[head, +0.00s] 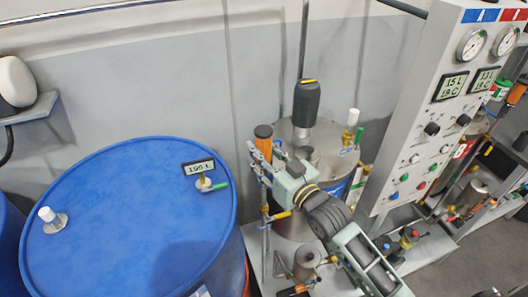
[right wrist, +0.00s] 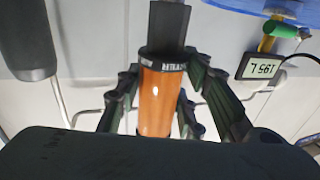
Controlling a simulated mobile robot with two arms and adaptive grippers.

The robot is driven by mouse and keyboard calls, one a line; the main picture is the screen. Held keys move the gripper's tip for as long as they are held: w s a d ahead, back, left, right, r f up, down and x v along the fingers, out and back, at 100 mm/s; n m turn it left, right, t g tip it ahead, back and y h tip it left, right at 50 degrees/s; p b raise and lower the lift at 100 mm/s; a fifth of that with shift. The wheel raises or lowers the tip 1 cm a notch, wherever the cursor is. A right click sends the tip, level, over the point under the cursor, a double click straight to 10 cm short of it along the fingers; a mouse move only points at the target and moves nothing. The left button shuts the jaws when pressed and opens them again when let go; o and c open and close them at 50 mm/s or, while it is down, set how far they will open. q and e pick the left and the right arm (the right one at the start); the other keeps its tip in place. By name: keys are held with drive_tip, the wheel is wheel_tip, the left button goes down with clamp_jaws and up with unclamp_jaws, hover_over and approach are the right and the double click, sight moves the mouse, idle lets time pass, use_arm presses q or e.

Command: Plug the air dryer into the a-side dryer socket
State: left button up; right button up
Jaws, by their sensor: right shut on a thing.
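My right gripper (head: 272,160) is shut on the air dryer (head: 263,133), an orange cylinder, beside the left edge of the machine. In the right wrist view the dryer (right wrist: 158,100) sits between the two dark fingers, with a lettered black band and a dark grey section at its upper end. I cannot tell which fitting is the a-side dryer socket. My left gripper is not in view.
A large blue drum (head: 130,225) with a 195 L display (head: 198,167) stands left of the gripper. A dark pump head (head: 306,102) rises just right of it. The grey control panel (head: 425,150) stands further right. Thin pipes and valves crowd below the gripper.

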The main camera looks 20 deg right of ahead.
drive_tip(key=shift+r+p, duration=0.1)
drive_tip(key=shift+p, duration=0.35)
idle(1.1)
drive_tip(key=shift+f+b, duration=1)
drive_tip(key=shift+f, duration=0.5)
drive_tip(key=o, duration=1.4)
drive_tip(key=shift+c, duration=0.2)
drive_tip(key=shift+s, duration=0.1)
drive_tip(key=v, duration=1.2)
